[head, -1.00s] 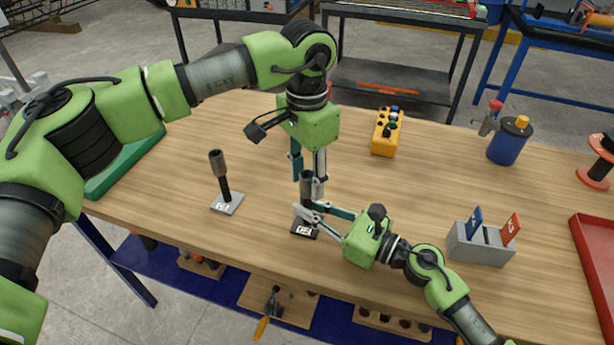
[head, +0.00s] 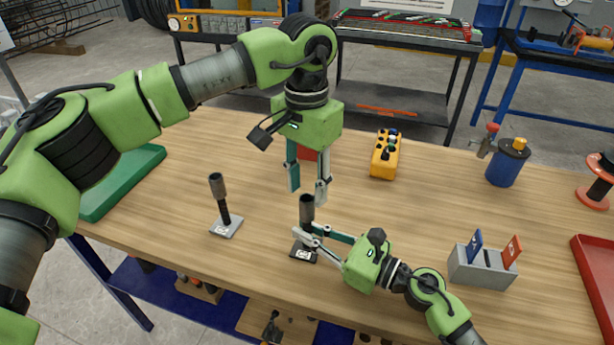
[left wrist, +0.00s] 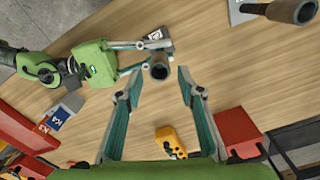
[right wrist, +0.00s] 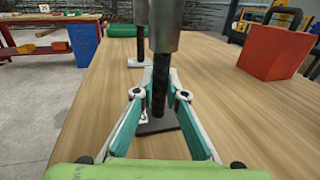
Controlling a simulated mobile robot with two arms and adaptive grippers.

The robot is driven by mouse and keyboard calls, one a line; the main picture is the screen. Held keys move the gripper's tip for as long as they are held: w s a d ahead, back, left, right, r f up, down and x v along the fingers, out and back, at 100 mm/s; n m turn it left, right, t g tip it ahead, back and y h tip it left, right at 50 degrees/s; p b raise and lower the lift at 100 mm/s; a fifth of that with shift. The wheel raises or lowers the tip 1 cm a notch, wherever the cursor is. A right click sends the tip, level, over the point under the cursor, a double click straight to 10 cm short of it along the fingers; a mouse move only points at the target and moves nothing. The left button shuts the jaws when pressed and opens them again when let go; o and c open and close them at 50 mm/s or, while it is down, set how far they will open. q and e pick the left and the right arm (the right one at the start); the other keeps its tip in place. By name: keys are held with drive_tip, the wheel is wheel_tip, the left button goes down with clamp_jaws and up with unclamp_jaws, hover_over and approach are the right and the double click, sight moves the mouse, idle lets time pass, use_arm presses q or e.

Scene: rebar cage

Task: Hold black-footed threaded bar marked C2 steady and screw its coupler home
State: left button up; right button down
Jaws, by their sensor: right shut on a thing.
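The black-footed threaded bar (head: 303,252) stands upright on the table, with a dark grey coupler (head: 306,209) on its upper end. The foot's marking is too small to read. My right gripper (head: 314,236) is shut on the bar below the coupler; the right wrist view shows the bar (right wrist: 160,95) between its fingertips and the coupler (right wrist: 165,30) above. My left gripper (head: 308,188) is open, pointing down just above the coupler. In the left wrist view, the coupler's open top (left wrist: 158,68) shows between the spread fingers, which hold nothing.
A grey-footed bar with a coupler (head: 217,187) stands to the left. A yellow block (head: 385,155), red block (head: 308,153), blue can (head: 507,163) and grey card holder (head: 482,268) are on the table. A green tray (head: 125,180) lies left, a red tray (head: 598,280) right.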

use_arm(q)
drive_tip(key=n, duration=0.5)
drive_tip(key=shift+r, duration=0.1)
drive_tip(key=n, duration=0.3)
drive_tip(key=shift+n, duration=0.3)
drive_tip(key=n, duration=0.3)
drive_tip(key=shift+r, duration=0.1)
drive_tip(key=n, duration=0.5)
drive_tip(key=shift+r, duration=0.1)
drive_tip(key=n, duration=0.7)
drive_tip(key=shift+r, duration=0.15)
drive_tip(key=n, duration=0.5)
drive_tip(key=shift+r, duration=0.1)
drive_tip(key=n, duration=1)
drive_tip(key=shift+r, duration=0.2)
drive_tip(key=n, duration=0.6)
drive_tip(key=shift+r+n, duration=0.1)
drive_tip(key=shift+n, duration=0.3)
drive_tip(key=n, duration=0.6)
drive_tip(key=shift+r+n, duration=0.15)
drive_tip(key=shift+n, duration=0.15)
drive_tip(key=n, duration=0.6)
drive_tip(key=shift+r, duration=0.1)
